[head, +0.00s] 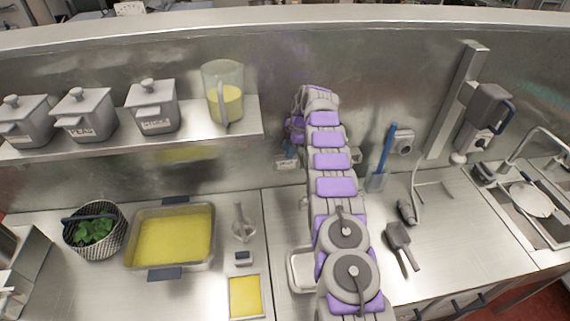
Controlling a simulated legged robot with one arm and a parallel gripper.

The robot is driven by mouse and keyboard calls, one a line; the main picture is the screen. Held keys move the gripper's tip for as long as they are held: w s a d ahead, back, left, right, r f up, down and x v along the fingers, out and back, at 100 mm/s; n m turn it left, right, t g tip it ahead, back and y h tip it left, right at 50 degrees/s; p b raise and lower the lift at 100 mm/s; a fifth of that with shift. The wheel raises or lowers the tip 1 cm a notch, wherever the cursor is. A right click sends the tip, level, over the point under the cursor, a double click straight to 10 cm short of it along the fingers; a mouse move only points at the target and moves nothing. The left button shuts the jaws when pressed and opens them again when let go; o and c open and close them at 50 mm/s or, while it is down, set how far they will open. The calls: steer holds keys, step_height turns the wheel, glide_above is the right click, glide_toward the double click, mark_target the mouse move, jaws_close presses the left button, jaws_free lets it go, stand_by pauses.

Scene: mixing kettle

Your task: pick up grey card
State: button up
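I cannot pick out a grey card for certain. A small dark-and-white block (243,258) lies on the steel counter between the yellow-filled pan and my arm, but I cannot tell what it is. A small pale labelled piece (286,164) shows by the back wall, just left of my arm. My purple and grey arm rises through the middle of the picture toward the back wall. Its far end bends near the wall, left of the arm's top. The gripper's fingers cannot be made out, and neither can anything in them.
A yellow-filled pan (172,238), a basket of greens (94,231) and a small yellow tray (245,296) stand on the left counter. Lidded pots and a jug (224,95) stand on the shelf (190,133). A dark scoop (400,243) lies right, with clear counter around it.

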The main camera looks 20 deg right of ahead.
mark_target(286, 162)
steer(key=shift+x, duration=1.2)
steer(key=shift+d+f, duration=0.15)
steer(key=shift+d, duration=0.35)
steer(key=shift+a+f, duration=0.1)
steer(key=shift+a, duration=0.25)
steer(key=shift+d+f+b, duration=0.15)
steer(key=shift+d+b, duration=0.1)
steer(key=shift+b, duration=0.05)
steer(key=shift+a, duration=0.15)
jaws_close()
